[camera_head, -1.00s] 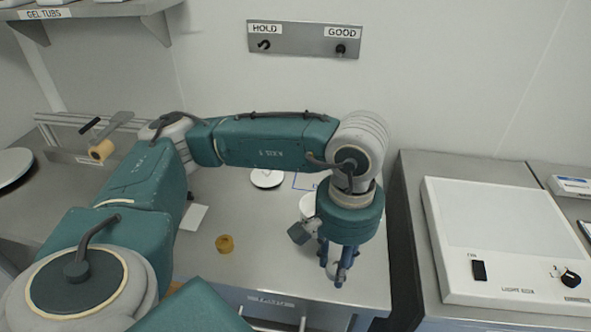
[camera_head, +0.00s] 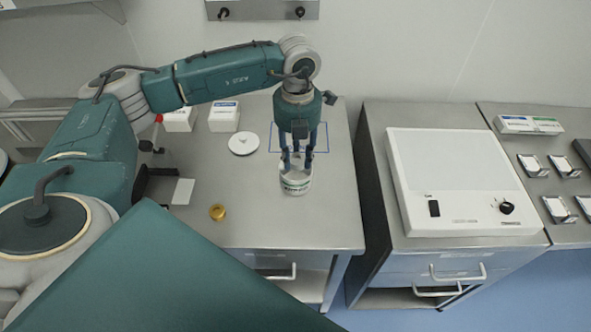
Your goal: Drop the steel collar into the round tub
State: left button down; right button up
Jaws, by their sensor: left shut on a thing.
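My left gripper (camera_head: 297,162) points down over the round tub (camera_head: 297,186), a white tub with a label on its front, standing on the steel table. Its fingertips are at the tub's mouth; I cannot tell how far inside they reach. The gripper is shut on a small grey piece, taken to be the steel collar, which is mostly hidden between the fingers. My right gripper is not in view.
A brass-coloured ring (camera_head: 217,212) lies left of the tub, near a white card (camera_head: 183,191). A white lid (camera_head: 243,145) and white boxes (camera_head: 223,117) are behind. A light box (camera_head: 455,180) stands on the right bench, across a gap.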

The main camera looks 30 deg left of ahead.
pick_arm(q)
jog(key=w+a+f+n+b, duration=0.1)
jog(key=a+f+n+b, duration=0.1)
jog(key=f+n, duration=0.3)
jog(key=a+n, duration=0.1)
jog(key=n, duration=0.1)
jog(key=shift+w+a+f+n, duration=0.25)
jog(key=shift+w+f+n, duration=0.05)
jog(key=shift+f, duration=0.05)
jog(key=c, duration=1.2)
grip_release()
notch_tip(320, 180, up, 12)
jog(key=shift+r, duration=0.1)
